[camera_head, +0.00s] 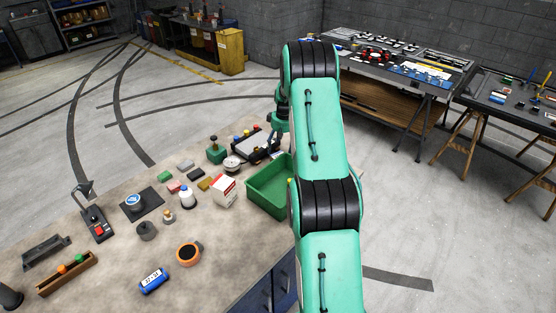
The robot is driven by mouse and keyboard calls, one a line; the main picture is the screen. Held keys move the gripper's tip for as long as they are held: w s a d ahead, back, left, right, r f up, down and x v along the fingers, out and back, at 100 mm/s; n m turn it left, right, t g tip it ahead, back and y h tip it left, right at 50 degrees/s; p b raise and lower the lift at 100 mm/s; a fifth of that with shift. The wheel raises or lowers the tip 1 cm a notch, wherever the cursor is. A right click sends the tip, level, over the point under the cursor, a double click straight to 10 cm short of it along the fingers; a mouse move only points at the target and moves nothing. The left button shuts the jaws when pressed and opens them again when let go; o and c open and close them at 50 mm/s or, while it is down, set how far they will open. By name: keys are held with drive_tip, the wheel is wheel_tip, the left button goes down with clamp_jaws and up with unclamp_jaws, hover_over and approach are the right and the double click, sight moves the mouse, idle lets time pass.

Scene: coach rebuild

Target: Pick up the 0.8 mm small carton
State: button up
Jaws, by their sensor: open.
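A small white carton with a red part and print too small to read (224,191) stands on the workbench (110,225), just left of the green tray. My gripper (275,148) is partly hidden behind my green arm. It hangs over the far right part of the bench, behind the tray, apart from the carton and to its upper right. It is open, and I see nothing held in it.
The open green tray (268,190) lies right of the carton. A white bottle (187,196), yellow block (205,183) and white roll (232,163) stand close by. An orange ring (188,253) and blue labelled block (153,280) lie nearer, with bare bench between.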

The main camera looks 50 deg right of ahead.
sight(278, 155)
drive_tip(key=shift+w+f, duration=0.15)
drive_tip(key=shift+f, duration=0.95)
drive_tip(key=shift+w+d+f, duration=0.1)
drive_tip(key=shift+w+f, duration=0.1)
drive_tip(key=shift+f, duration=1.1)
drive_tip(key=shift+w+f, duration=0.15)
drive_tip(key=shift+f, duration=1.1)
drive_tip(key=c, duration=1.5)
